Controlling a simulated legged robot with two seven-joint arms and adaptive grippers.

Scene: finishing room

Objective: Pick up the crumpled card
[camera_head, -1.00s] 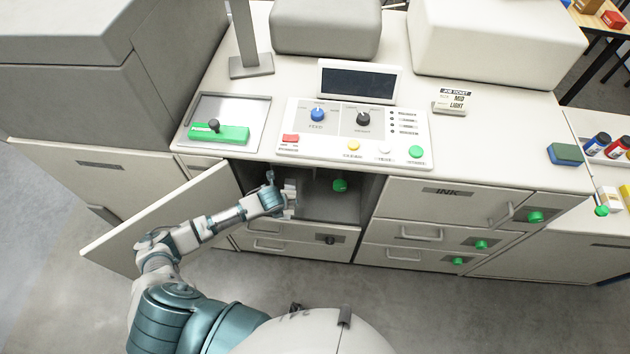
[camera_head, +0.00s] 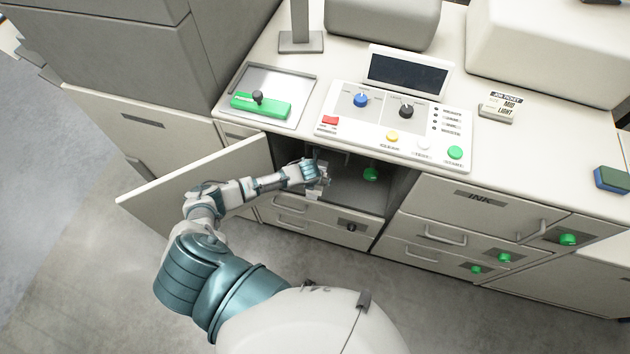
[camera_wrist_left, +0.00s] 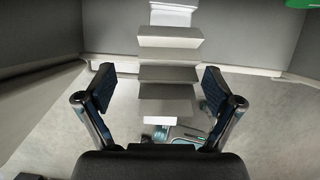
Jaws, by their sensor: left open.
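The crumpled card (camera_wrist_left: 168,75) is a pale strip folded in zigzag pleats. In the left wrist view it runs down the middle between the two fingers of my left gripper (camera_wrist_left: 158,100), which is open with a gap on both sides of the card. In the head view my left gripper (camera_head: 318,178) is inside the open compartment under the counter, with the pale card (camera_head: 315,190) right at it, partly hidden by the hand. My right gripper is in neither view.
The compartment's door (camera_head: 195,180) stands open to the left of my arm. A green knob (camera_head: 371,174) is inside, right of the gripper. Closed drawers (camera_head: 435,240) lie to the right. The control panel (camera_head: 400,120) is on the counter above.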

